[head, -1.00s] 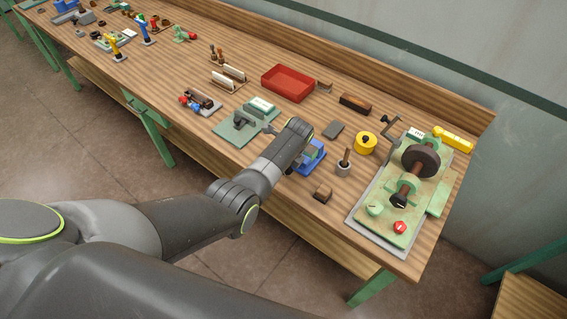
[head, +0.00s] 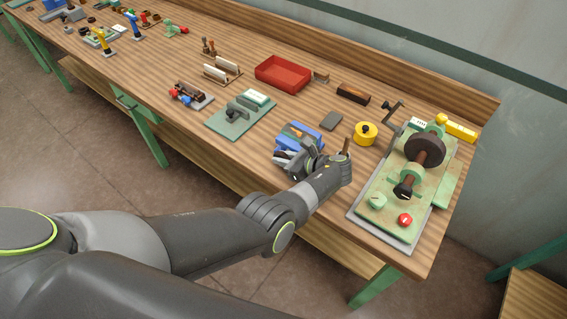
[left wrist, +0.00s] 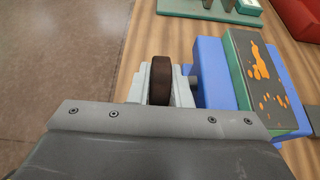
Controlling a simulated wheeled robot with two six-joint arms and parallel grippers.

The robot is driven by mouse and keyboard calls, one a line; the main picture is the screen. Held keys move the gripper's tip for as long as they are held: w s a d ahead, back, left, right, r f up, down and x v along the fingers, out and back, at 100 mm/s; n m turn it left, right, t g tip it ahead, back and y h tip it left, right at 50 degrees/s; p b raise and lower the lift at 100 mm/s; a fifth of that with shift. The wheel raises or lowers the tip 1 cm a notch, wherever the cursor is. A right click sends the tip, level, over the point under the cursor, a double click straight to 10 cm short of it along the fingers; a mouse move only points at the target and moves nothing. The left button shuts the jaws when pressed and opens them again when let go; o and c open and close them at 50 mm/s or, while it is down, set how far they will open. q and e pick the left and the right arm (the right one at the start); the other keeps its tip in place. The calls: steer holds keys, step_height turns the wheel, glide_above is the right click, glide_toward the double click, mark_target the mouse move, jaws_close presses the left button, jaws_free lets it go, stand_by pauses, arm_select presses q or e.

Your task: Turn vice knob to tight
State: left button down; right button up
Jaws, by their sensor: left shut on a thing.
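The blue vice (head: 300,132) stands near the table's front edge in the head view. In the left wrist view the vice body (left wrist: 211,65) is on the right, with a green block spotted with orange on it. Its dark brown knob (left wrist: 161,82) sits at the end of a short grey shaft, facing left. My left gripper (head: 285,160) is at the front left side of the vice. In the left wrist view its pale grey fingers (left wrist: 161,90) are shut on the knob, one on either side. The head view does not show the knob clearly. My right gripper is not in view.
A green plate with a clamp (head: 240,117) lies left of the vice. A dark flat block (head: 331,121) and a yellow round container (head: 366,134) are behind and right. A green grinder-like machine (head: 415,180) fills the right end. A red tray (head: 283,74) stands farther back.

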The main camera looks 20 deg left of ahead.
arm_select(q)
steer(key=shift+s+f+y+b, duration=0.35)
steer(key=shift+f+y+b, duration=0.15)
steer(key=shift+y+b, duration=0.4)
steer(key=c, duration=1.7)
jaws_free()
steer(key=shift+c, duration=0.2)
steer(key=shift+o, duration=0.7)
steer(key=shift+s+r, duration=0.15)
steer(key=shift+a, duration=0.1)
steer(key=shift+r, duration=0.1)
steer(key=shift+w+r+t, duration=0.15)
steer(key=shift+w+t, duration=0.05)
steer(key=shift+t, duration=0.1)
